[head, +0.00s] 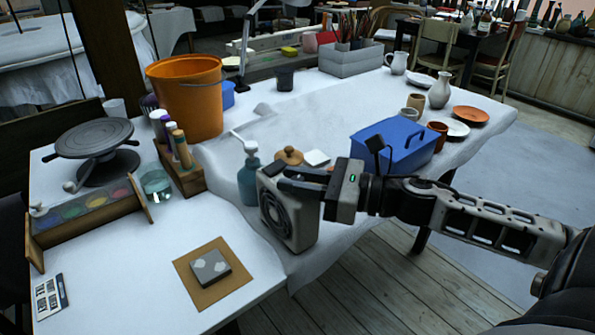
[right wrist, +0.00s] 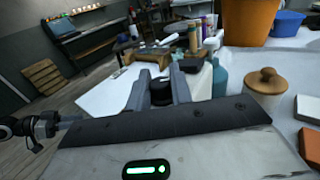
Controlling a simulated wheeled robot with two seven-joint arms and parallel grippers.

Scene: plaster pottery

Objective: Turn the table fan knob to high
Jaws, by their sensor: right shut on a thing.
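The table fan (head: 290,217) is a small, light grey box with a dark round grille, standing at the front edge of the white-covered table. My right gripper (head: 282,178) reaches in from the right at the top of the fan. In the right wrist view its two grey fingers (right wrist: 160,92) are shut on the dark round knob (right wrist: 160,95) between them. The knob is hidden in the head view, and its setting cannot be read. A dark part of what looks like my left gripper (right wrist: 40,128) shows at the left edge of the right wrist view, apart from the fan.
A teal pump bottle (head: 248,181) stands just left of the fan. A lidded wooden jar (head: 289,155) and a blue toolbox (head: 395,145) are behind and to the right. A brown board (head: 196,292) with a grey block lies front left. Bare white cloth lies between.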

